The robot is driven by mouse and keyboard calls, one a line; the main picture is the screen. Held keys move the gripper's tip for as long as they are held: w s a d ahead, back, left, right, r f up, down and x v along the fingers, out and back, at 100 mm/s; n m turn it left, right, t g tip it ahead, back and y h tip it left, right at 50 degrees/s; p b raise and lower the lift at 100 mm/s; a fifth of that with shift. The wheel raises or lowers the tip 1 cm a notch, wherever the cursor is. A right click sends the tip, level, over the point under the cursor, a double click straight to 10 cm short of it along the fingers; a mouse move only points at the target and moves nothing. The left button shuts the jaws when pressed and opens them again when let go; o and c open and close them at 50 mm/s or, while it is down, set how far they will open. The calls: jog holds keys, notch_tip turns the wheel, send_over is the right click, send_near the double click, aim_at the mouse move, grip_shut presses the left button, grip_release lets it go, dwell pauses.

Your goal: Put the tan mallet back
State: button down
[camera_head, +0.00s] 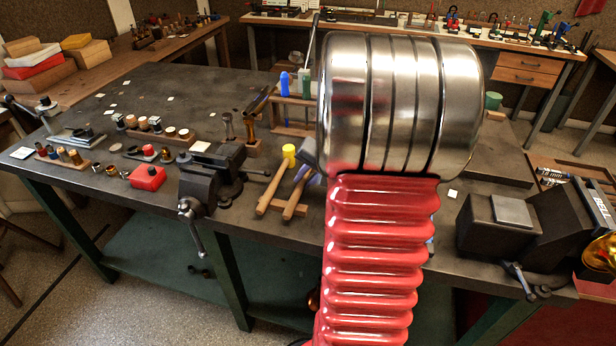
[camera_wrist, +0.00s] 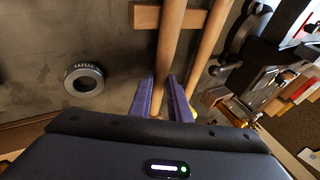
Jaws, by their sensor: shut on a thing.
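My gripper (camera_wrist: 163,85) has its two purple fingers on either side of a light wooden mallet handle (camera_wrist: 170,45) and is shut on it. The purple fingers also show in the head view (camera_head: 312,179), low beside my arm. The held handle (camera_head: 296,198) slopes across the front bar of a wooden rack (camera_head: 275,208); the bar also crosses the top of the wrist view (camera_wrist: 145,16). I cannot tell whether it touches the bar. This mallet's head is hidden or unclear. A second mallet, with a yellow head (camera_head: 289,153), lies beside it, its handle (camera_wrist: 208,45) roughly parallel.
A vise (camera_head: 213,172) stands left of the rack, and a dark block with a metal plate (camera_head: 512,212) sits to the right. A grey ring (camera_wrist: 84,79) lies on the bench near my gripper. My arm covers the bench's middle. Open bench (camera_head: 180,85) shows at the back left.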

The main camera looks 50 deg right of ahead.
jog(key=c, duration=1.7)
grip_release()
jog(key=shift+o, duration=0.2)
jog(key=shift+r, duration=0.15)
jog(key=v, duration=1.1)
jog(key=shift+s+r, duration=0.3)
jog(key=w+a+r+n+g, duration=0.1)
jog(key=a+n, duration=0.2)
jog(key=a, duration=0.7)
jog(key=a+r+n, duration=0.2)
jog(key=a+n, duration=0.2)
jog(key=a, duration=0.7)
jog(key=s+a+n, duration=0.6)
jog(key=s+a, duration=0.2)
jog(key=a, duration=0.5)
jog(key=shift+a, duration=0.35)
